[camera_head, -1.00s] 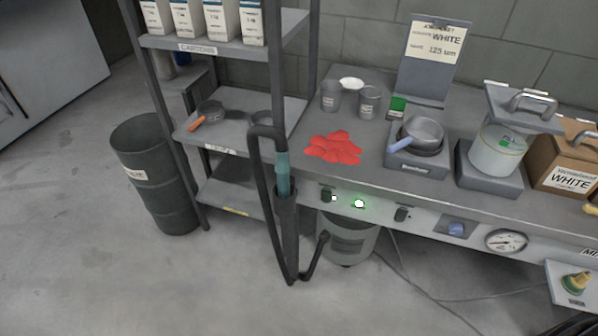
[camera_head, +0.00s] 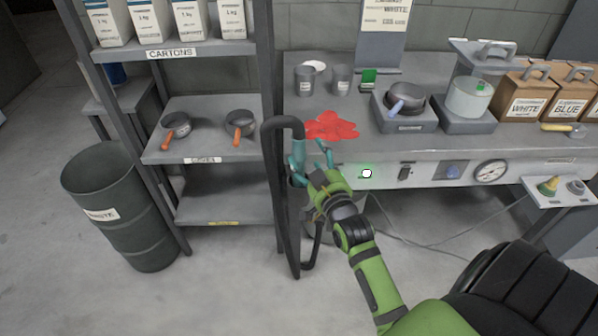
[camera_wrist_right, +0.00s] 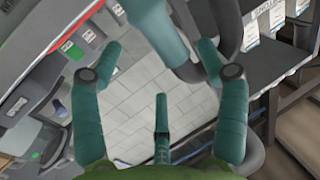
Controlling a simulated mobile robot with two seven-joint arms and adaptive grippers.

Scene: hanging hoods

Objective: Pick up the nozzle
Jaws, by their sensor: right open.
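The nozzle (camera_head: 298,152) is a teal tube on the end of a black hose, standing upright in a dark holder at the bench's front left. My right gripper (camera_head: 311,162) has teal fingers and a green wrist. It is open right beside the nozzle; whether it touches cannot be told. In the wrist view the teal nozzle (camera_wrist_right: 157,24) slants in from the top, just beyond the open fingers (camera_wrist_right: 160,75). Its lower end is partly hidden in the head view by my gripper. My left gripper is not in view.
Red powder (camera_head: 331,126) lies on the bench (camera_head: 440,150) behind my gripper. The black hose (camera_head: 272,190) loops down to the floor side. A shelf rack (camera_head: 265,70) with pans stands left, and a waste drum (camera_head: 115,215) beside it. Open floor lies in front.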

